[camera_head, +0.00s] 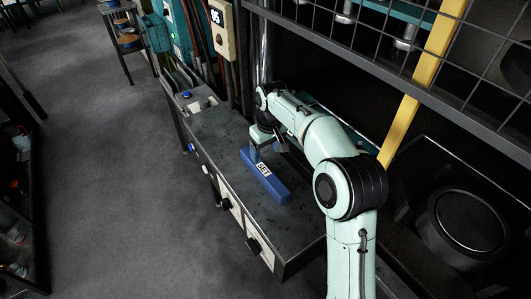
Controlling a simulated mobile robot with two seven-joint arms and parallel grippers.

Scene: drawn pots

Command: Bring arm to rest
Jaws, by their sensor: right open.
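My right arm comes in from the lower right and bends over a dark, worn workbench (217,133). My right gripper (268,147) is small in the picture, open, and low over the far end of a blue bar-shaped block with a white "SET" label (275,187). The gripper partly covers the block's far end. I cannot tell whether the fingers touch the block. My left gripper is not in view.
A wire mesh (390,45) and a yellow post (422,80) stand close on the right of my arm. A dark round pot-like vessel (468,222) is at the lower right. Black handles (252,245) stick out of the bench front. The grey floor (110,160) on the left is clear.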

